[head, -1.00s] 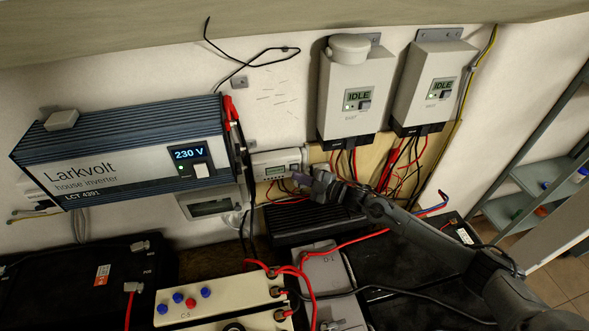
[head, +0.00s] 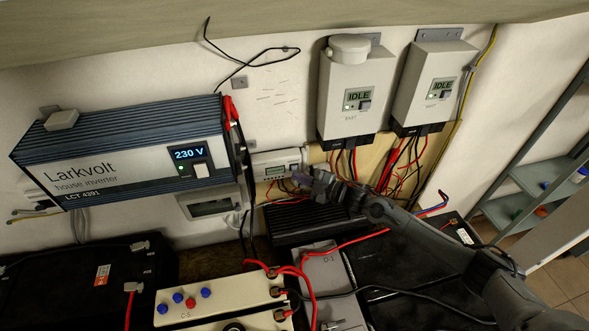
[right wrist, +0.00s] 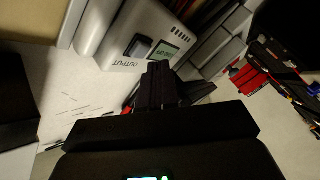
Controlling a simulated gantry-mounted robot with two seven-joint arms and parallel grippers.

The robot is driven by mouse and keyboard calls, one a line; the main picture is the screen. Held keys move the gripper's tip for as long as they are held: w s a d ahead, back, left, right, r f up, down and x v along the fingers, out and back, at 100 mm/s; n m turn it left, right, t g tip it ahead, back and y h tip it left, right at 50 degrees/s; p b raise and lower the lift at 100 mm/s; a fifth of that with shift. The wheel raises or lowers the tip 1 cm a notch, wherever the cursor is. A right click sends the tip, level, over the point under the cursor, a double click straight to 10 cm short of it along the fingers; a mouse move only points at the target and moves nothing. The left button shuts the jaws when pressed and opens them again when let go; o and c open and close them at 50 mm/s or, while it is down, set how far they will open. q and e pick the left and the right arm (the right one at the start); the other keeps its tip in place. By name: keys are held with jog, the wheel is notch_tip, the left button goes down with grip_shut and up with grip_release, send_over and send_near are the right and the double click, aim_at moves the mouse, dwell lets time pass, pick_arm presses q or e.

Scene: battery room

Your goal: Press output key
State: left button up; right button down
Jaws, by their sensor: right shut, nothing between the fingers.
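A small white controller box (head: 272,163) with a small display sits low on the wall, right of the house inverter. In the right wrist view, the box (right wrist: 114,38) shows a green display (right wrist: 166,52) and a dark output key (right wrist: 139,47) beside the word OUTPUT. My right gripper (head: 301,180) is shut and empty at the right front of the box. In the right wrist view its dark fingers (right wrist: 163,82) are just below the display, with the key up and left of them. Contact cannot be told. My left gripper is not in view.
The house inverter (head: 120,160) reads 230 V. Two grey units (head: 352,75) and (head: 427,85) reading IDLE hang to the right, with red and black cables below. A black finned box (head: 315,222), batteries (head: 65,275) and a cream box (head: 215,295) stand below.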

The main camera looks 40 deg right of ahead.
jog(key=shift+w+d, duration=0.1)
jog(key=shift+w, duration=0.05)
jog(key=shift+w+d+b, duration=0.1)
jog(key=shift+w+b, duration=0.15)
jog(key=shift+b, duration=0.05)
dwell(0.6)
jog(key=shift+w+d+b, duration=0.2)
jog(key=shift+w+b, duration=0.15)
dwell(0.5)
dwell(0.4)
jog(key=shift+s+a+p, duration=0.35)
jog(key=shift+s+p, duration=0.4)
jog(key=shift+p, duration=0.15)
